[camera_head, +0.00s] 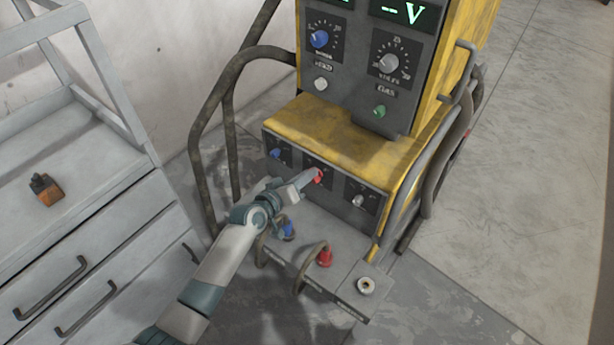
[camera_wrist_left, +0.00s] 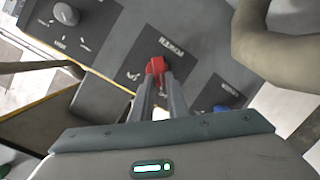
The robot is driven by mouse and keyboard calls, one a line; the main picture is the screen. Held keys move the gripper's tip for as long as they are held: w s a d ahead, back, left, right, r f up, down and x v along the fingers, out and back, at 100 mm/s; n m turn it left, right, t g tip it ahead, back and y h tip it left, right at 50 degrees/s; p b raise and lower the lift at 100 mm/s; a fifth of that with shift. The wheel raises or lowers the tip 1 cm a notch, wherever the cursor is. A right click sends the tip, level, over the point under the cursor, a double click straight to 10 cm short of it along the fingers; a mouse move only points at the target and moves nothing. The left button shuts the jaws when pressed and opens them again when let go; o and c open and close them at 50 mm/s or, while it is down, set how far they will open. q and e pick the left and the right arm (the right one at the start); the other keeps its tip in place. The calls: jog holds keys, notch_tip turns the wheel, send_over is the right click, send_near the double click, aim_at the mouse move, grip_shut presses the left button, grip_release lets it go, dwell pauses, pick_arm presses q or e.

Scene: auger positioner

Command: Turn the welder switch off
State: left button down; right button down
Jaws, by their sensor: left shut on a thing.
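The welder (camera_head: 345,135) is a yellow and dark grey machine with a lower front panel of knobs. The red switch (camera_head: 318,175) sits in the middle of that panel, between a blue knob and a grey knob. My left gripper (camera_head: 308,180) reaches it from the lower left and is shut on it. In the left wrist view the red switch (camera_wrist_left: 156,68) shows between the tips of my two fingers (camera_wrist_left: 160,85), partly covered by them. My right gripper is in neither view.
A blue knob (camera_head: 275,153) and a grey knob (camera_head: 358,200) flank the switch. Red (camera_head: 325,257) and blue (camera_head: 287,230) cable plugs stick out below. A bent tube rail (camera_head: 205,130) stands left of the welder. A grey drawer cabinet (camera_head: 90,215) is at left. Floor at right is clear.

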pick_arm(q)
jog(key=shift+a+n, duration=0.1)
jog(key=shift+n, duration=0.3)
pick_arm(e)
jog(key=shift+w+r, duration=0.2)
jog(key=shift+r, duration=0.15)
pick_arm(q)
jog(key=c, duration=1.7)
grip_release()
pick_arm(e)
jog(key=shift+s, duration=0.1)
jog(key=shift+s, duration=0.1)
